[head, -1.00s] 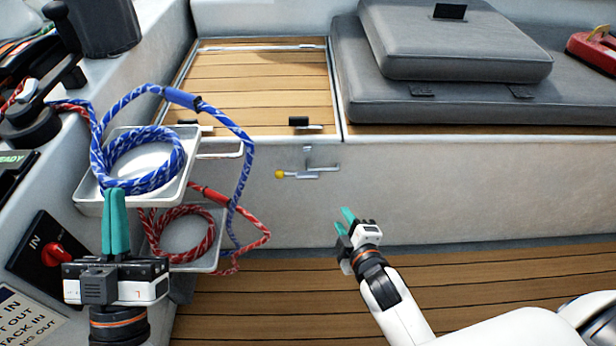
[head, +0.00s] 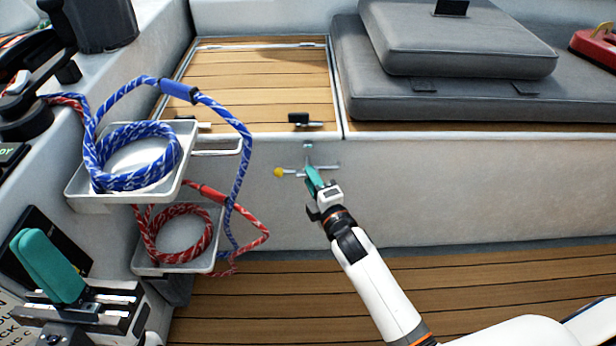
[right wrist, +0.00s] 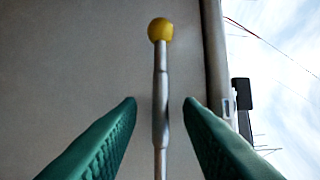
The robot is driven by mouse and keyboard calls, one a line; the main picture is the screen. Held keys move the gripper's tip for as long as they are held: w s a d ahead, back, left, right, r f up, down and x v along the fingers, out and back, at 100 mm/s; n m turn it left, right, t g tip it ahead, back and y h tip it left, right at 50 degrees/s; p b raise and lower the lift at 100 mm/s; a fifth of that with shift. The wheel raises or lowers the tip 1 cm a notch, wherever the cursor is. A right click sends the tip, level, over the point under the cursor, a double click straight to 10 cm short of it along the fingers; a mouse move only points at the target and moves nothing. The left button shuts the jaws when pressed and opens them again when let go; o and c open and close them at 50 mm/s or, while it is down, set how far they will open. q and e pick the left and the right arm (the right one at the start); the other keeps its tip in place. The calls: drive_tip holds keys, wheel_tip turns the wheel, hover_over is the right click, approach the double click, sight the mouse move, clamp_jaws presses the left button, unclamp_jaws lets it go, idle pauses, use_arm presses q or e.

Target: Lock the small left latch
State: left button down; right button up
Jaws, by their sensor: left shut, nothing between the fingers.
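A small metal latch with a yellow knob (head: 279,172) is on the pale front wall of the seat locker; its rod lies roughly level, knob to the left. In the right wrist view, the rod and yellow knob (right wrist: 160,30) stand between the two green fingers, with gaps on both sides. My right gripper (head: 314,178) is open at the latch and hides part of the rod. My left gripper (head: 38,240) is shut and empty at the lower left, away from the latch.
Left of the latch are two white trays, with blue rope (head: 128,158) in the upper one and red rope (head: 180,235) in the lower. Above are a teak hatch (head: 260,80) with a black catch (head: 299,119) and grey cushions (head: 440,95). The wall to the right is clear.

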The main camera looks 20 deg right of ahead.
drive_tip(key=shift+w+a, duration=0.15)
drive_tip(key=shift+w, duration=1.2)
drive_tip(key=shift+c, duration=0.5)
clamp_jaws()
